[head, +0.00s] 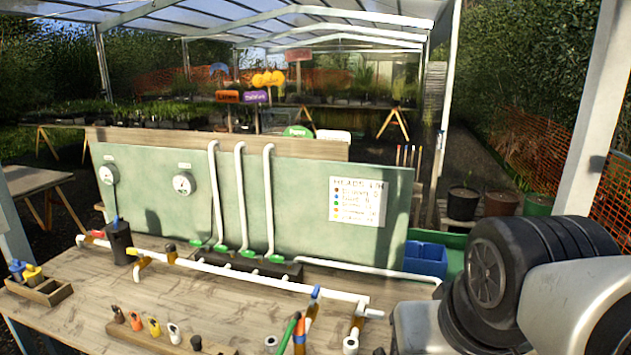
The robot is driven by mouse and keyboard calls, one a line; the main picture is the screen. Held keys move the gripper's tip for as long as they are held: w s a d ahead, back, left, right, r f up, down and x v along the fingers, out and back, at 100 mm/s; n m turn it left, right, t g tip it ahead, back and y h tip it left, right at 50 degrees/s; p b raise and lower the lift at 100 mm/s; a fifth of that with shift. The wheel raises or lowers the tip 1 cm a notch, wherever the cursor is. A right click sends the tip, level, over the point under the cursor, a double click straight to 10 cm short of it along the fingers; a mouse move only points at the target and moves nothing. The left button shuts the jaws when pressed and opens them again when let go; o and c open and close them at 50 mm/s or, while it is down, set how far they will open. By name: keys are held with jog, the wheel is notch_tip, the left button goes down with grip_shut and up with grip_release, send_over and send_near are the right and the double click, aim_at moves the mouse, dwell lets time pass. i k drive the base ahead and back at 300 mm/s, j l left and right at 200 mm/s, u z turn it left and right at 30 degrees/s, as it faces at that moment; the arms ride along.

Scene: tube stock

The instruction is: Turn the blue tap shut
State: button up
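A blue lever-like handle (315,292) stands up at the white pipe run (250,281) on the wooden bench, right of the middle. It looks like the blue tap. It slants slightly, and I cannot tell from this view whether it is open or shut. Another small blue piece (116,220) sits on top of a black cylinder at the left. My arm enters from the right; its gripper does not show in this view, and nothing of mine visibly touches the blue handle.
A green handle (287,334) and upright pipe ends stand close to the blue handle. Green taps (220,248) line a black manifold behind. A rack of coloured fittings (154,327) lies in front. A green backboard (305,180) and a blue bin (426,258) stand behind.

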aim_at(317, 291)
jog(key=j, duration=0.9)
jog(key=i+j, duration=0.15)
jog(key=j, duration=0.25)
jog(key=i+j, duration=0.1)
jog(key=j, duration=0.3)
